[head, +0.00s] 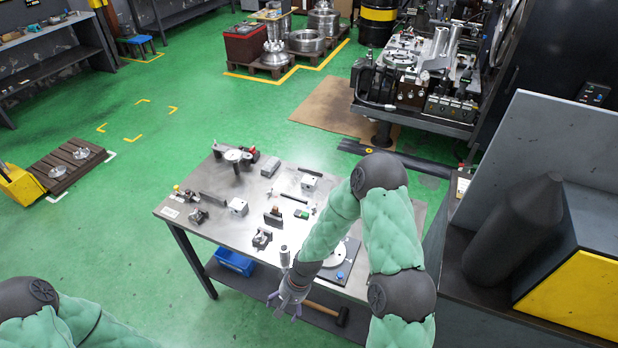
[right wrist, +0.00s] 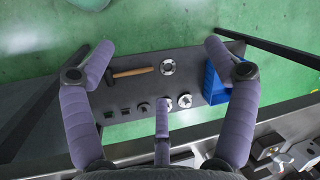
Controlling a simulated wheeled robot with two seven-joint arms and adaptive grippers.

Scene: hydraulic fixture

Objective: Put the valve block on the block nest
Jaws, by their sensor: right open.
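Two grey blocks with a round hole stand on the steel table (head: 225,245) in the head view, one at the left (head: 238,207) and one at the back right (head: 309,182). A plain dark grey block (head: 271,176) lies farther back. I cannot tell for certain which is the valve block or which fixture is the block nest. My right gripper (head: 284,304) hangs at the table's front edge, pointing down. In the right wrist view its fingers (right wrist: 158,74) are spread wide with nothing between them. My left gripper is outside the head view.
A lower shelf (right wrist: 190,120) under the table holds a hammer (right wrist: 133,72), a blue bin (right wrist: 214,85) and several round metal parts. A round plate fixture (head: 336,256) and small clamps crowd the tabletop. A grey cabinet with a yellow panel (head: 575,295) stands at the right.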

